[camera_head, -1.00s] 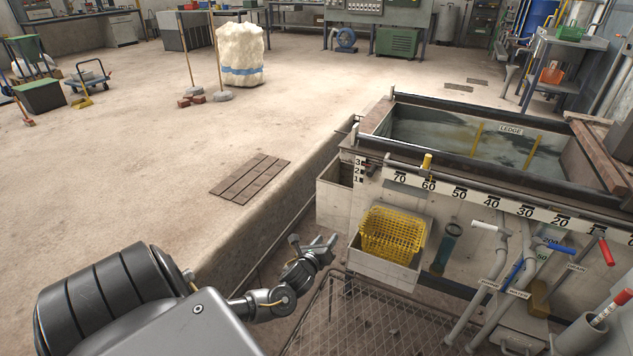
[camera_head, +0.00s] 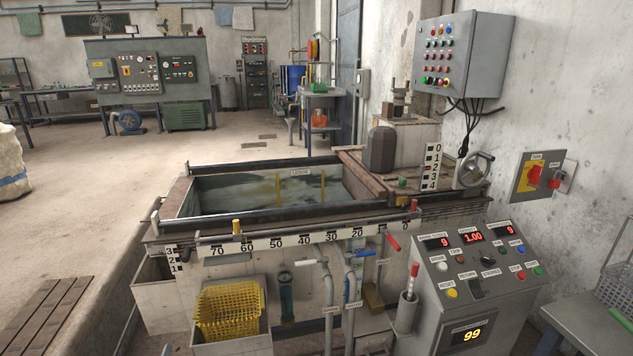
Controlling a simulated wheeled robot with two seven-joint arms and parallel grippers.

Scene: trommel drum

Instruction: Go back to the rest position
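Neither of my grippers shows in the head view now. The concrete tank (camera_head: 205,268) stands in the middle, with a ledge label inside and a numbered scale (camera_head: 290,241) along its front. The yellow basket (camera_head: 228,309) sits in a box at the tank's front left. The control console (camera_head: 478,270) stands at the front right with lit red displays and a yellow "99" display.
A wall control box (camera_head: 465,52) and a handwheel (camera_head: 473,170) are at the right. Pipes with red and blue handles (camera_head: 353,290) stand before the tank. A grey table (camera_head: 590,322) is at the lower right. Open floor (camera_head: 80,190) lies at the left.

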